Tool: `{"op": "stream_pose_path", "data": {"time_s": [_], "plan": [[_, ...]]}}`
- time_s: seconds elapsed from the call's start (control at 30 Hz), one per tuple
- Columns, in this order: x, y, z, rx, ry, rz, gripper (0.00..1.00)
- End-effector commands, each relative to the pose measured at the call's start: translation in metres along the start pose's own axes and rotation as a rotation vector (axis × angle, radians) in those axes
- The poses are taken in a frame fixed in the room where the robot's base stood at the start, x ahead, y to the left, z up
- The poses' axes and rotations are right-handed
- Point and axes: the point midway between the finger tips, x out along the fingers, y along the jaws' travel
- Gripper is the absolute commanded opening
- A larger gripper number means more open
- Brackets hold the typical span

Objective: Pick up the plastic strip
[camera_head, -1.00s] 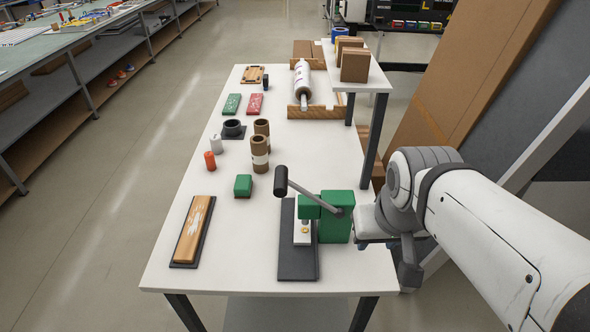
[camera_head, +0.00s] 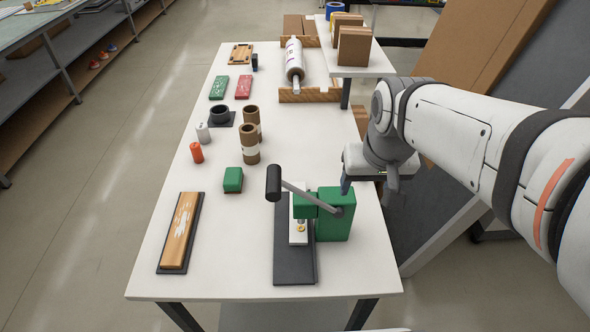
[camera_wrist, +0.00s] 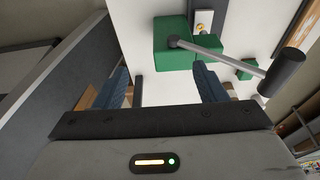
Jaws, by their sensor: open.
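A flat white strip (camera_head: 298,228) with a small gold round piece on it lies in the green press (camera_head: 335,214), on the press's dark base plate. It also shows in the wrist view (camera_wrist: 204,20), at the top, beside the green block. I cannot tell for certain that it is the plastic strip. My gripper (camera_wrist: 160,85) is open and empty, its two blue fingers apart. In the head view it is over the table's right edge, behind and to the right of the press, apart from it. One finger is mostly hidden there.
The press's lever with a black knob (camera_head: 273,183) sticks out leftward. On the white table (camera_head: 215,255) are a wooden block (camera_head: 181,230), a green block (camera_head: 233,179), brown tubes (camera_head: 249,146) and a film roll (camera_head: 294,62). A raised shelf (camera_head: 350,68) stands at the back right.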

Motion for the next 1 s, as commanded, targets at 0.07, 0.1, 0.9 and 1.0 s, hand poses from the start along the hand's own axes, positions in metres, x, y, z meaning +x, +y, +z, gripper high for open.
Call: {"op": "stream_pose_path", "data": {"time_s": [0.07, 0.1, 0.9, 1.0], "plan": [[0.018, -0.008, -0.029, -0.001, -0.034, -0.004, 0.71], [0.025, -0.013, -0.044, -0.001, -0.047, -0.006, 0.71], [0.256, -0.114, -0.212, 0.019, -0.255, 0.008, 0.71], [0.265, -0.116, -0.212, 0.019, -0.258, 0.008, 0.71]]}}
